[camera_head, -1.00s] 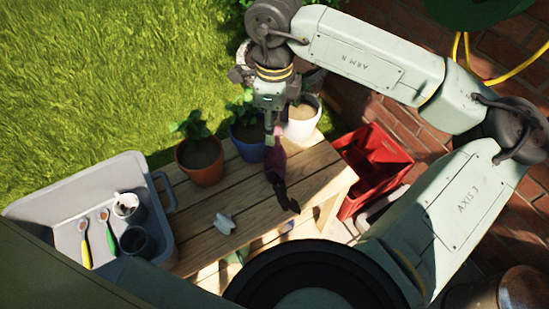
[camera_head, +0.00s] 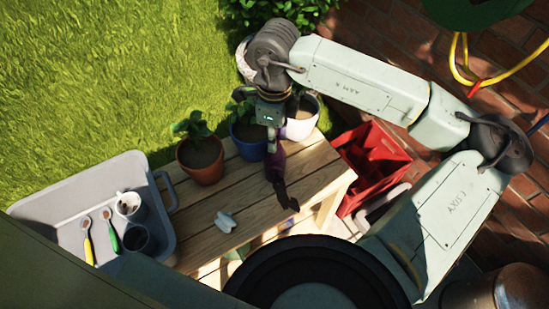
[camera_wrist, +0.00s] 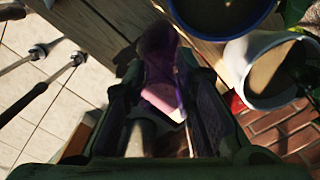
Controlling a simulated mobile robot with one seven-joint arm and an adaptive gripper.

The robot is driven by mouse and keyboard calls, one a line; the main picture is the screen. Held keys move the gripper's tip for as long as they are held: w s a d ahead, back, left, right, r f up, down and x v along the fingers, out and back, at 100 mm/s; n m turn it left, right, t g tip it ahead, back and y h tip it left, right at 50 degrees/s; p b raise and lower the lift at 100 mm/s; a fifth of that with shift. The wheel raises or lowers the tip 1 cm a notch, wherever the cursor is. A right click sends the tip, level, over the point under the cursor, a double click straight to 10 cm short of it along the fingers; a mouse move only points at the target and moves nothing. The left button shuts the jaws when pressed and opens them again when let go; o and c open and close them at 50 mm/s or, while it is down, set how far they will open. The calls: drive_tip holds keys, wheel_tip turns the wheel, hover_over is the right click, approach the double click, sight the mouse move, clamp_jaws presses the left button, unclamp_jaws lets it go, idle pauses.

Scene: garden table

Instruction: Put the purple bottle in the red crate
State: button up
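The purple bottle (camera_head: 278,163) stands on the wooden table (camera_head: 240,190), right of the blue pot. My gripper (camera_head: 272,143) is over the bottle's upper part. In the wrist view the purple bottle (camera_wrist: 162,85) lies between the two spread fingers of my gripper (camera_wrist: 165,105), with a small gap showing at least on its left. The red crate (camera_head: 345,206) stands on the brick ground beyond the table's right end; its inside is partly in shadow and no bottle shows in it.
A small whitish object (camera_head: 225,222) lies on the near planks.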

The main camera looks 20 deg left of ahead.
clamp_jaws()
drive_tip(key=shift+r, duration=0.1)
idle(0.5)
